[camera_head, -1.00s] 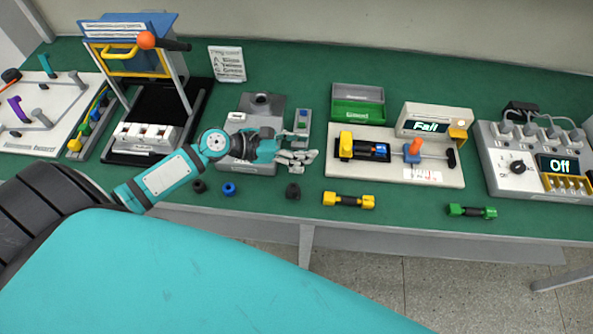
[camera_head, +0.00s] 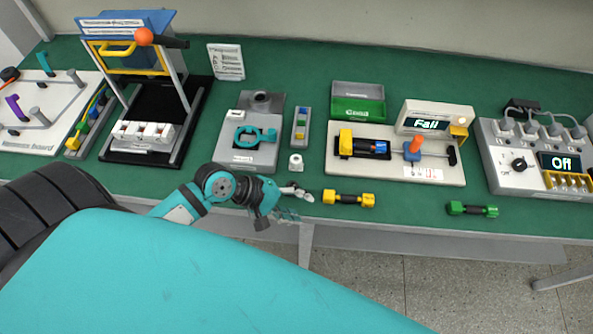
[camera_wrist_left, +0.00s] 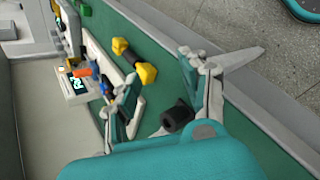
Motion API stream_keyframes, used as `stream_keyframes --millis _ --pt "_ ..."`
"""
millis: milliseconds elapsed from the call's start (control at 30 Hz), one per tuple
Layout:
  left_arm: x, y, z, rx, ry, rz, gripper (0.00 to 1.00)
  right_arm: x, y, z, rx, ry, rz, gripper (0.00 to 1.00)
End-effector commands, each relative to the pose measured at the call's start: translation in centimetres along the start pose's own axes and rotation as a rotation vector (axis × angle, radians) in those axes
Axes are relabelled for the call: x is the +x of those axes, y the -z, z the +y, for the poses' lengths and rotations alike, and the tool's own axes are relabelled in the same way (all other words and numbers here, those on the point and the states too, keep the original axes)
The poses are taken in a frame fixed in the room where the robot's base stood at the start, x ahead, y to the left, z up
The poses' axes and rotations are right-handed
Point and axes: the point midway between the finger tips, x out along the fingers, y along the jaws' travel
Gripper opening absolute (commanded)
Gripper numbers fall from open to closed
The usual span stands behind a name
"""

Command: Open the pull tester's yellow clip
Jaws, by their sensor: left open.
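The pull tester (camera_head: 440,175) is a light base at the right of the bench with a display reading "Fail". A yellow block (camera_head: 346,139) stands at its left end beside a black and blue part (camera_head: 374,148). A second yellow piece (camera_head: 459,132) is at its right end; I cannot tell which is the clip or whether it is open. My left gripper (camera_head: 292,203) is open at the bench's front edge, left of and in front of the tester. In the left wrist view, a small black cylinder (camera_wrist_left: 177,116) shows between the open fingers (camera_wrist_left: 185,100). My right gripper is out of view.
A yellow and black dumbbell-shaped piece (camera_head: 348,199) lies just right of my gripper, in front of the tester. A green one (camera_head: 472,210) lies farther right. A green bin (camera_head: 357,108) stands behind the tester. A grey fixture (camera_head: 246,155) stands behind my gripper.

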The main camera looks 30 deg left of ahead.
Motion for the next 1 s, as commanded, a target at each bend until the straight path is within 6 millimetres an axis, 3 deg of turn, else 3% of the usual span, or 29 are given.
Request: stream_keyframes --millis 200,767,867,1000 --pt "0.2 -0.5 -0.8 0.113 0.036 0.019 0.45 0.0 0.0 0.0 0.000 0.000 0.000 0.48" --pt "0.2 -0.6 -0.9 0.134 0.042 0.021 0.45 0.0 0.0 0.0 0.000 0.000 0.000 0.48" --pt "0.1 -1.4 -1.5 0.259 0.082 0.036 0.45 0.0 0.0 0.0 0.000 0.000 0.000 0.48" --pt "-0.6 -2.7 -3.0 0.577 0.204 0.081 0.45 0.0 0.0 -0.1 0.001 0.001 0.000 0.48"
